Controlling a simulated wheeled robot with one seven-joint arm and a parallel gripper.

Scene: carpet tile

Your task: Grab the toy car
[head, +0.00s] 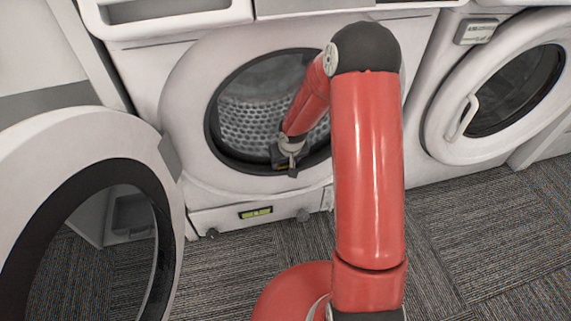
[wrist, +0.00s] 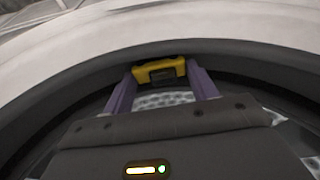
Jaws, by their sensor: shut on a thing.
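The toy car (wrist: 158,70), yellow with a dark grey patch, sits between the two purple fingers of my gripper (wrist: 160,80) in the wrist view. The fingers touch it on both sides, and the gripper is shut on it. In the head view my gripper (head: 283,160) is at the lower front rim of the open washer's drum. I cannot tell whether the car touches the rim.
The open washer (head: 185,110) has a dark round opening and a perforated metal drum (head: 255,118). Its round door (head: 150,160) hangs open at the left. A second washer (head: 500,90) with its door shut stands at the right. Grey carpet (head: 480,230) in front is clear.

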